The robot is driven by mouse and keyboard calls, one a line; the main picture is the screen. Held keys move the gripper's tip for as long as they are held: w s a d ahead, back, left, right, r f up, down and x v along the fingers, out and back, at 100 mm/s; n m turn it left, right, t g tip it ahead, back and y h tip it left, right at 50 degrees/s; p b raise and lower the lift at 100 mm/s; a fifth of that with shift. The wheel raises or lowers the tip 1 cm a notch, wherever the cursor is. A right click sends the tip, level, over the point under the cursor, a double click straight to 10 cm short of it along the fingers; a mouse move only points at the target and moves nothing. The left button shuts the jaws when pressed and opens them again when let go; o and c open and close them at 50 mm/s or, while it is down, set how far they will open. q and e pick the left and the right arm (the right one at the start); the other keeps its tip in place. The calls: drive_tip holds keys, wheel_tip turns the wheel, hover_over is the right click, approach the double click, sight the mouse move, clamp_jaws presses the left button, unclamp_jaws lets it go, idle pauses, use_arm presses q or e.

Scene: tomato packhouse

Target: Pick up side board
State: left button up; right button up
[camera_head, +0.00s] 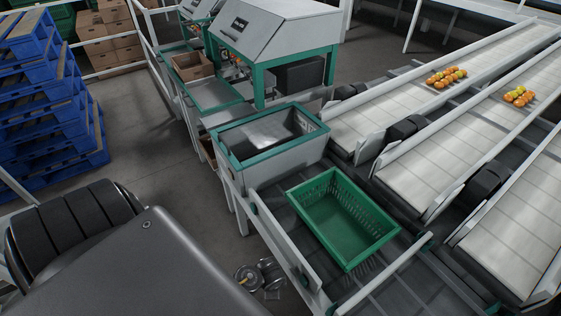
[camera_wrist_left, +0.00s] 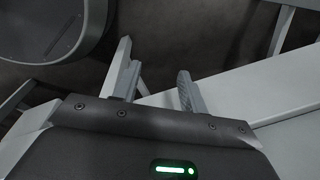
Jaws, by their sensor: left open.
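My left gripper (camera_wrist_left: 156,82) is open in the left wrist view, its two grey fingers apart with nothing between them. A pale grey board or rail (camera_wrist_left: 235,95) runs from beside the right finger to the right edge; I cannot tell whether it is the side board. In the head view a pale upright board (camera_head: 290,248) stands along the left edge of the roller conveyor, beside the green crate, and may be the side board. Neither gripper can be made out in the head view.
A green crate (camera_head: 313,181) sits on the conveyor, with a grey bin (camera_head: 308,149) behind it. White belts (camera_head: 455,185) with tomato trays lie to the right. Blue pallets (camera_head: 48,160) are stacked at left. Open floor (camera_head: 165,165) lies between pallets and conveyor.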

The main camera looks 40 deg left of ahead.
use_arm(q)
drive_tip(key=w+r+m+p, duration=0.2)
drive_tip(key=w+r+m, duration=0.15)
drive_tip(key=r, duration=1.15)
drive_tip(key=m+y, duration=0.4)
drive_tip(key=m, duration=0.4)
approach(281, 230)
drive_tip(key=shift+w+a+f+p, duration=0.1)
drive_tip(key=shift+a+p, duration=0.25)
drive_tip(key=shift+p, duration=0.1)
drive_tip(key=x, duration=0.5)
drive_tip(key=shift+f, duration=0.35)
drive_tip(key=shift+x, duration=2.6)
drive_tip(key=shift+d, duration=0.1)
drive_tip(key=shift+c, duration=0.6)
clamp_jaws()
